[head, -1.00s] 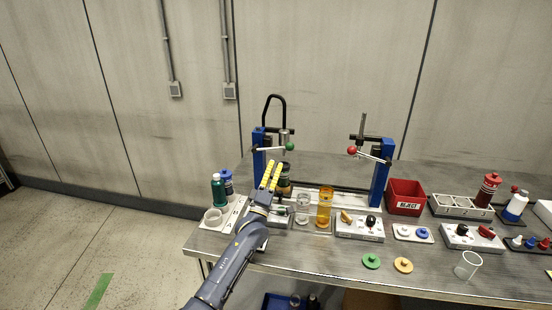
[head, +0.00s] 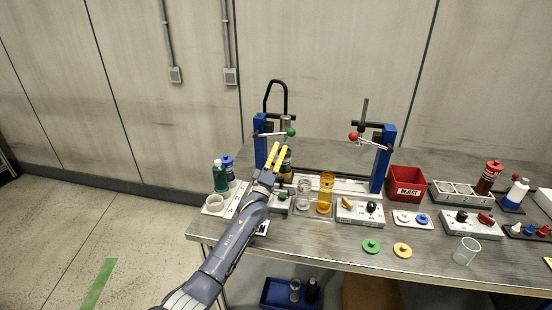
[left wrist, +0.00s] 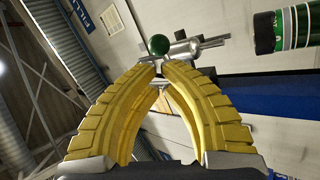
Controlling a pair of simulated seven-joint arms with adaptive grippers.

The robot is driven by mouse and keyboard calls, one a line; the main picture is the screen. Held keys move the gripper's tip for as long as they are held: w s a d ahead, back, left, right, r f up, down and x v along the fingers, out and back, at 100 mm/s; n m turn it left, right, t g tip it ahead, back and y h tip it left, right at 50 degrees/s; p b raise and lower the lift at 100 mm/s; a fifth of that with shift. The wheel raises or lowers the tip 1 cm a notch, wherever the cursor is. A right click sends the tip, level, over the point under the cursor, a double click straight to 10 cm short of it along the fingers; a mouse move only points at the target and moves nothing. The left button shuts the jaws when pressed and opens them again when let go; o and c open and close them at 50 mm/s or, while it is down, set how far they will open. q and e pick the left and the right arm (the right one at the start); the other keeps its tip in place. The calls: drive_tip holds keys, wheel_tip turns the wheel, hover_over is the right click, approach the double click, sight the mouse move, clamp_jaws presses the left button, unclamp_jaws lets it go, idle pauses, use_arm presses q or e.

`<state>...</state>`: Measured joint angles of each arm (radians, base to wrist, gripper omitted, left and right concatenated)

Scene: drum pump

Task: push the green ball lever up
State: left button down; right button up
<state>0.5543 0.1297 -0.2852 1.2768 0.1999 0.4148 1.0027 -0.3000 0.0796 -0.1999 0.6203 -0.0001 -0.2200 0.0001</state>
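The green ball (head: 291,132) is the knob on a silver lever rod that runs left, nearly level, to the blue post (head: 261,140) of the left pump stand. In the left wrist view the green ball (left wrist: 158,44) shows just past my fingertips. My left gripper (head: 280,147) has its yellow fingertips just below and left of the ball in the head view. The fingertips (left wrist: 160,67) come together with nothing seen held between them. I cannot tell whether they touch the ball. My right gripper is not in view.
A second blue stand (head: 382,160) carries a red ball lever (head: 353,137) to the right. A clear cylinder and an amber one (head: 326,187) stand near my left arm. Green (head: 220,176) and blue bottles stand at the left. A red bin (head: 407,184) is further right.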

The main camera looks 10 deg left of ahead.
sight(286, 133)
use_arm(q)
drive_tip(key=shift+x, duration=2.25)
drive_tip(key=shift+w+a+r+n+y, duration=0.1)
drive_tip(key=shift+w+r+n+y, duration=0.2)
drive_tip(key=shift+r+n+y, duration=0.55)
